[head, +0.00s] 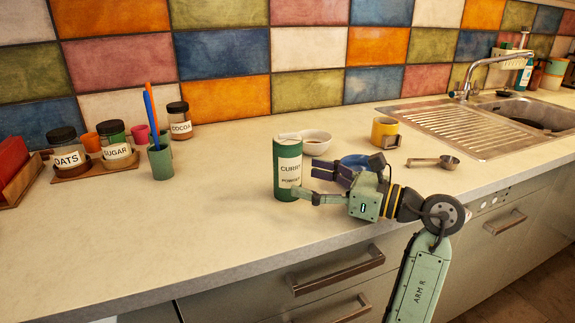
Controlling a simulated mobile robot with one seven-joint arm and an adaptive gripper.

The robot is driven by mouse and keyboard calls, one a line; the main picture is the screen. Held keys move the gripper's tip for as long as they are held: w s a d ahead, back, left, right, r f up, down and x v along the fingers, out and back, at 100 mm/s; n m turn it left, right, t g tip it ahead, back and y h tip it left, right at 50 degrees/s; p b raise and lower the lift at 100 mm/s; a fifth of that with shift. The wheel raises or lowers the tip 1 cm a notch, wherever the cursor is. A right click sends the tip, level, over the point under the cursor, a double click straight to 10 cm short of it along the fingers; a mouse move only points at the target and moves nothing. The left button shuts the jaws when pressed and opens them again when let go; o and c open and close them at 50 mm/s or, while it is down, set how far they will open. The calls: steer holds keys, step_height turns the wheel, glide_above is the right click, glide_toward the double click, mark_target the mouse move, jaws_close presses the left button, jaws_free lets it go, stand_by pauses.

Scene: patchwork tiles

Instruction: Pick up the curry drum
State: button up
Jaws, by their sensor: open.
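The curry drum (287,161) is a green cylinder with a pale lid and a white label reading "CURRY". It stands upright on the counter near the middle of the head view. My gripper (307,180) is just to the right of the drum, reaching toward it from the right with its fingers apart. The nearer finger's tip overlaps the drum's lower right edge in the picture; I cannot tell whether it touches. The farther finger is close to the drum's right side, partly over a blue item whose shape is partly hidden.
A white bowl (316,144) stands close behind the drum. A yellow mug (384,130) and a metal scoop (434,162) are to the right, before the sink (530,114). A green cup (160,163) with pens and several jars stand left. Counter left of the drum is clear.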

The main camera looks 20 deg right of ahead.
mark_target(300, 177)
steer(key=p+x, duration=0.1)
steer(key=x, duration=0.3)
steer(key=shift+w+a, duration=0.2)
steer(key=shift+a, duration=0.05)
steer(key=shift+w+a+p, duration=0.3)
steer(key=shift+w+a, duration=0.1)
steer(key=shift+w, duration=0.1)
steer(key=c, duration=1.4)
